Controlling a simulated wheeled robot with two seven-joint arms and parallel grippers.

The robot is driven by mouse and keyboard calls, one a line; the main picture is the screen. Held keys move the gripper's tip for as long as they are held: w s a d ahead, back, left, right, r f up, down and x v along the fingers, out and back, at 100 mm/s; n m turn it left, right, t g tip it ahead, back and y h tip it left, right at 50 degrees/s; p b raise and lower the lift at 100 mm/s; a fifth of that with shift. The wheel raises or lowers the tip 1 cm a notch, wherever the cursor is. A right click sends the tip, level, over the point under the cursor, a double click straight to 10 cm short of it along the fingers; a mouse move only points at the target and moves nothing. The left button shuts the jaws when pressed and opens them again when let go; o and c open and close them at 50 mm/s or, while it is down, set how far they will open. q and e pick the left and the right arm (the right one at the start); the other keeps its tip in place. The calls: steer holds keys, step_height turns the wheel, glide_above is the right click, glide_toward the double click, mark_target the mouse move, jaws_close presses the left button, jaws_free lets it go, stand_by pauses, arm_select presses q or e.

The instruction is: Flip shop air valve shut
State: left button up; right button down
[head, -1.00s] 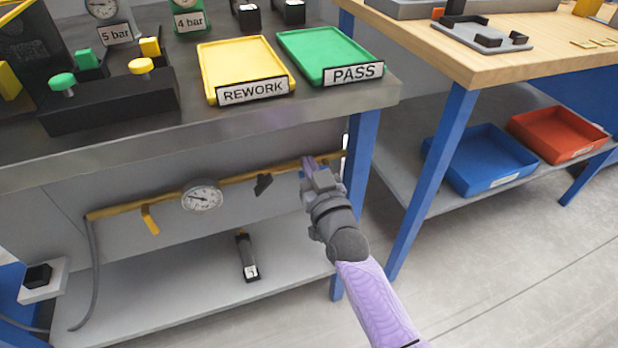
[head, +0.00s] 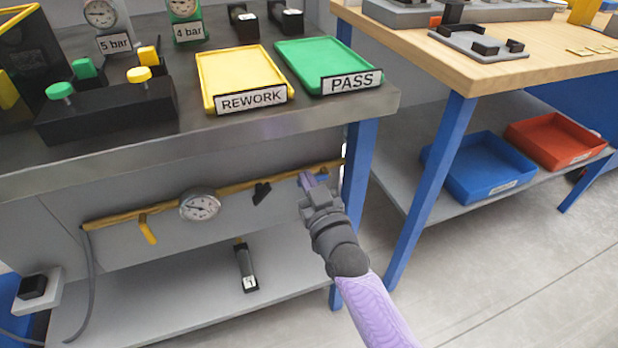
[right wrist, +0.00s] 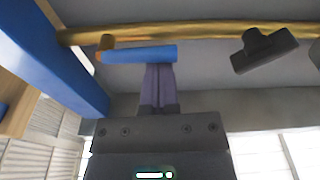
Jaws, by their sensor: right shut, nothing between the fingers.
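A brass air pipe (head: 240,184) runs along the panel under the workbench; it also crosses the top of the right wrist view (right wrist: 210,36). A blue valve lever (right wrist: 140,54) shows in the right wrist view, roughly parallel to the pipe, with a brass fitting at its left end. In the head view my gripper hides it. My right gripper (head: 309,181) is at the pipe's right end, its fingers shut and empty. In the right wrist view the fingertips (right wrist: 158,66) meet the lever's edge near its free end; I cannot tell whether they touch. My left gripper is not in view.
A black handle (head: 261,193), a round gauge (head: 200,205) and a yellow lever (head: 148,230) sit along the pipe. A blue bench leg (head: 359,180) stands just right of my gripper. The bench top edge (head: 230,128) overhangs above. A lower shelf (head: 190,300) lies below.

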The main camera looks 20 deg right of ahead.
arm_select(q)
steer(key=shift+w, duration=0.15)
arm_select(e)
steer(key=shift+f+n, duration=0.1)
steer(key=shift+n, duration=0.2)
steer(key=shift+f+n, duration=0.2)
steer(key=shift+n, duration=0.3)
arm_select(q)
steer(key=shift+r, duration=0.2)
arm_select(e)
step_height(320, 180, down, 5)
steer(key=d+n+g+y, duration=0.1)
steer(key=d+n+y, duration=0.1)
steer(key=n, duration=1.5)
steer(key=shift+d+f+g, duration=0.2)
steer(key=shift+d+g, duration=0.2)
steer(key=shift+d, duration=0.05)
